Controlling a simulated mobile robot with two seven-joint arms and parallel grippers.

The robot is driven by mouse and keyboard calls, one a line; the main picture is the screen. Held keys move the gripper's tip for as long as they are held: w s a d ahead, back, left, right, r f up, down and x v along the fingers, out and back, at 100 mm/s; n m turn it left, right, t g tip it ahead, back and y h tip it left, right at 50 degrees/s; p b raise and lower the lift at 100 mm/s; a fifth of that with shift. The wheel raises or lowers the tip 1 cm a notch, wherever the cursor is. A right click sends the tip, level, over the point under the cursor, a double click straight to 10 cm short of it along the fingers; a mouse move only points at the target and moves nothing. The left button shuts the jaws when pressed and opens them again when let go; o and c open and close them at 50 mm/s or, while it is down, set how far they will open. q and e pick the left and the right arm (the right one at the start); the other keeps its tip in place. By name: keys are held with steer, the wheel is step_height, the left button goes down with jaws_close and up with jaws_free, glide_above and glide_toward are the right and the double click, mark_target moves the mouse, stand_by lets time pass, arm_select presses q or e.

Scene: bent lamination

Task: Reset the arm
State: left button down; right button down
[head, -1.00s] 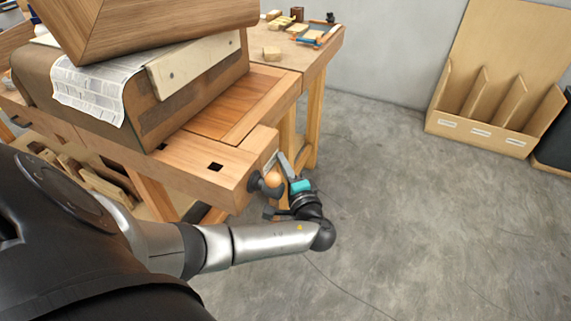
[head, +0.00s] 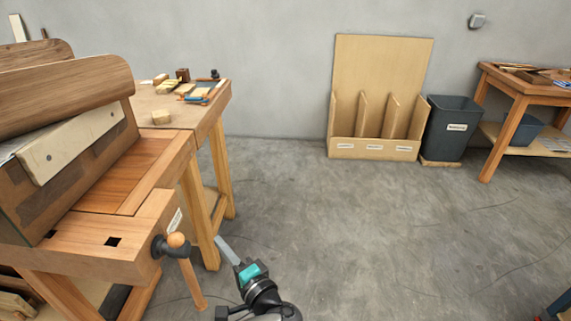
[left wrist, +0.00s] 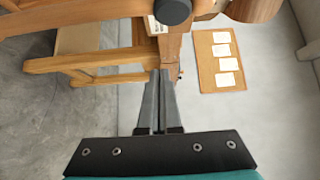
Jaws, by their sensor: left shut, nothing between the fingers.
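My left gripper (head: 227,247) is low in the head view, to the right of the workbench's vise handle and above the grey floor. In the left wrist view its two fingers (left wrist: 158,75) lie together, with nothing between them. The wooden workbench (head: 95,238) stands at the left of the head view, and its vise knob (head: 176,241) is close to the left of my gripper. My right gripper does not show in either view.
Curved wood forms with a pale batten (head: 72,144) rest on the bench. A plywood rack (head: 374,149), a dark bin (head: 450,128) and a side table (head: 530,86) stand along the back wall. The floor (head: 400,235) in the middle is clear.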

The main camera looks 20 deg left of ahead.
arm_select(q)
steer(key=s+a+f+m+g+h, duration=0.15)
steer(key=s+f+h, duration=0.3)
steer(key=f, duration=0.65)
steer(key=s+d+f+m+g+h, duration=0.1)
steer(key=s+f+g+h, duration=0.3)
steer(key=f, duration=0.8)
steer(key=s+d+f+n+h, duration=0.2)
steer(key=s+f, duration=0.3)
steer(key=s, duration=0.3)
steer(key=s+d+f+n+g+h, duration=0.1)
steer(key=s+d+f+n+h, duration=0.1)
steer(key=s+f, duration=0.3)
steer(key=s+d+f+n+g+h, duration=0.1)
steer(key=s+f, duration=0.4)
steer(key=s, duration=0.7)
steer(key=shift+d+f+n+h, duration=0.2)
steer(key=shift+d+n+h, duration=0.45)
steer(key=shift+d+n, duration=0.1)
